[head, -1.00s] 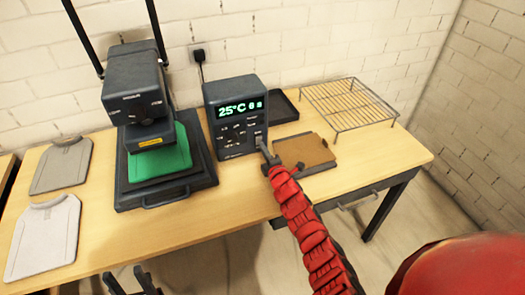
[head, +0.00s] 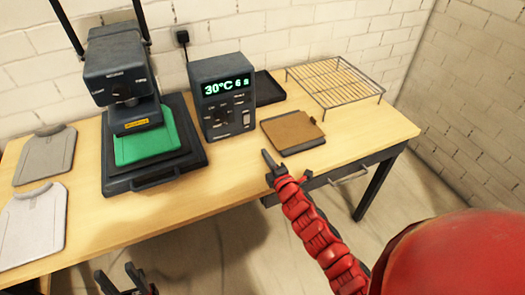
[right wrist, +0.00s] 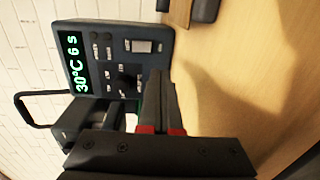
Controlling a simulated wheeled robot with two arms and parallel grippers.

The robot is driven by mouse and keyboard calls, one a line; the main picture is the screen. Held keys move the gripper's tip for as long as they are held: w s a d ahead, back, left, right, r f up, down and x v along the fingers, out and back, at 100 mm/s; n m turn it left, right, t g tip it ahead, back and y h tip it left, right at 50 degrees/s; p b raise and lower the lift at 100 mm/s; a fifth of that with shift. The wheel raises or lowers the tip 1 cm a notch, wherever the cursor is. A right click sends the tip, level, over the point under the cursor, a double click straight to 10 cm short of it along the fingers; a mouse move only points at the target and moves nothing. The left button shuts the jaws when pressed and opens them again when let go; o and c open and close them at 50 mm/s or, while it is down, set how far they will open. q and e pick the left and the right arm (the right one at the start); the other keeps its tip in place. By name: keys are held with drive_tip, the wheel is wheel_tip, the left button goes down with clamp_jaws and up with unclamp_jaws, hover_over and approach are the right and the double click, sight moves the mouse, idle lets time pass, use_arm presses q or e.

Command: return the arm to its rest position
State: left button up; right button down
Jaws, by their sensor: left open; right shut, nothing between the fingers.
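My right arm comes in from the lower right in the head view. Its gripper (head: 270,162) is shut and empty, over the table's front edge, in front of the control box (head: 222,97). In the right wrist view its closed fingers (right wrist: 160,103) point toward the control box (right wrist: 112,55), whose green display reads 30°C 6 s. My left gripper (head: 118,281) is open and empty at the bottom of the head view, below the table's front edge.
A heat press (head: 125,75) with green cloth (head: 148,141) stands left of the control box. Grey (head: 45,155) and white (head: 33,224) shirt-shaped pieces lie at left. A brown board (head: 291,128), black tray (head: 268,88) and wire rack (head: 333,80) are at right. The table front (head: 150,222) is bare.

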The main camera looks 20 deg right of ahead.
drive_tip(key=shift+s+r, duration=0.1)
drive_tip(key=shift+s, duration=0.15)
idle(0.3)
